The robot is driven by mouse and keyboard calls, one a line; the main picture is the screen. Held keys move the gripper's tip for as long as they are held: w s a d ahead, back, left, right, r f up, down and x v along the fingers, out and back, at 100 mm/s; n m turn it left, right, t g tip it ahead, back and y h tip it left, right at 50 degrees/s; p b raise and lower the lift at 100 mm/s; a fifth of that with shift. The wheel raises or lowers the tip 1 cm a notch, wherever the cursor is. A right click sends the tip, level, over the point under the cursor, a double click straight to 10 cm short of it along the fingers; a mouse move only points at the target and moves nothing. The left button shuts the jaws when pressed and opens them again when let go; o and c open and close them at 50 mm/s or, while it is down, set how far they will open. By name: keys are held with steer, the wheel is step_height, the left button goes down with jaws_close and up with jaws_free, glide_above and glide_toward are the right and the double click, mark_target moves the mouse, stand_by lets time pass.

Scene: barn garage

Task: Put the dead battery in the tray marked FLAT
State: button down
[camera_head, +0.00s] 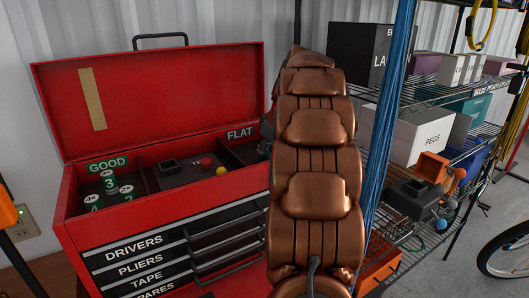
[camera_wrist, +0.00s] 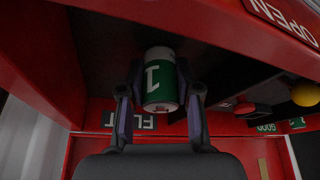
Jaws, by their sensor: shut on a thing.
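My gripper (camera_wrist: 161,84) is shut on a green and white battery marked 1 (camera_wrist: 160,76), with one finger on each side. The wrist view shows it over the dark FLAT compartment; whether the battery touches the floor cannot be told. The FLAT tray's label (camera_head: 240,133) is at the right of the open red toolbox, and also shows upside down in the wrist view (camera_wrist: 128,120). In the head view my arm hides the battery and most of this tray. Green batteries (camera_head: 109,181) stand in the left tray under the GOOD label (camera_head: 108,164).
A dark tester (camera_head: 183,175) with a red button (camera_head: 207,163) and a yellow knob (camera_head: 221,171) sits between the trays. The raised red lid (camera_head: 160,95) stands behind. A wire shelf with boxes (camera_head: 420,135) and hanging blue cords (camera_head: 390,110) are at the right.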

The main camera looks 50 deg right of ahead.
steer(key=shift+f, duration=0.15)
steer(key=c, duration=0.8)
jaws_free()
steer(key=shift+s+d+r+b, duration=0.1)
steer(key=shift+r+b, duration=0.25)
steer(key=shift+r, duration=0.2)
steer(key=b+v, duration=0.2)
steer(key=v, duration=0.9)
steer(key=shift+s, duration=0.15)
